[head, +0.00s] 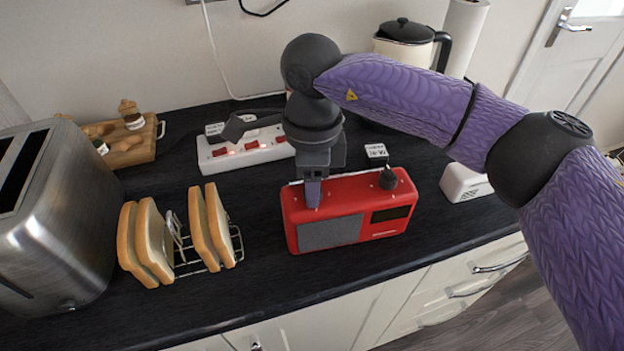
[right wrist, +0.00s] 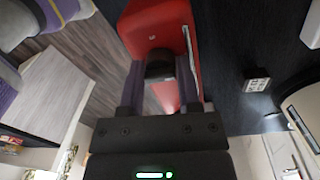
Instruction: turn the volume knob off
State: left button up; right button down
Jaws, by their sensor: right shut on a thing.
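The red radio (head: 330,232) stands on the dark worktop, with a grey speaker grille and a small dark display. My right gripper (head: 312,195) points down at the left part of the radio's top. In the right wrist view, its fingers are shut on a black knob (right wrist: 160,66) on the red top. That knob is hidden behind the fingers in the head view. A second black knob (head: 388,179) stands free at the right end of the top. I cannot read any marking that tells which knob is the volume. My left gripper is not in view.
Behind the radio lie a white power strip (head: 225,160) with red switches and a small label block (head: 376,151). A toast rack (head: 236,248) with bread and a steel toaster (head: 65,240) stand left. A kettle (head: 404,33) stands behind; a white box (head: 464,183) is right.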

jog(key=shift+c, duration=1.6)
grip_release()
jog(key=shift+r, duration=0.1)
notch_tip(320, 180, up, 10)
jog(key=p, duration=0.1)
jog(key=shift+w, duration=0.35)
jog(key=shift+f, duration=0.2)
